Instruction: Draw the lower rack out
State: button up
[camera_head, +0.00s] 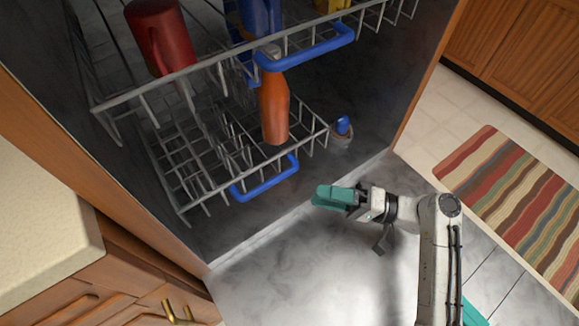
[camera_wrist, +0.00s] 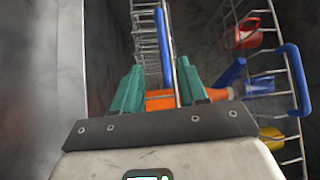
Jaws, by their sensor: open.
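The lower rack (camera_head: 190,160) is a grey wire basket inside the open dishwasher, with a blue handle (camera_head: 265,180) on its front edge. An orange bottle (camera_head: 274,108) stands in it. In the wrist view the lower handle (camera_wrist: 163,48) lies ahead, beyond the fingertips, and orange (camera_wrist: 160,100) shows between the fingers. My gripper (camera_head: 318,196) has teal fingers and is open in front of the rack, to the right of the lower handle and apart from it. The fingers also show open in the wrist view (camera_wrist: 158,80).
The upper rack (camera_head: 215,62) has its own blue handle (camera_head: 305,46) and holds a red cup (camera_head: 160,36). The lowered door (camera_head: 300,270) lies below my gripper. A blue-capped item (camera_head: 342,127) is at the right inside. A striped rug (camera_head: 515,190) lies right.

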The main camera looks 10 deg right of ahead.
jog(key=x, duration=1)
jog(key=shift+w+a+r+b, duration=0.25)
jog(key=shift+w+r+b, duration=0.1)
jog(key=shift+b, duration=0.1)
grip_shut()
jog(key=shift+f, duration=0.1)
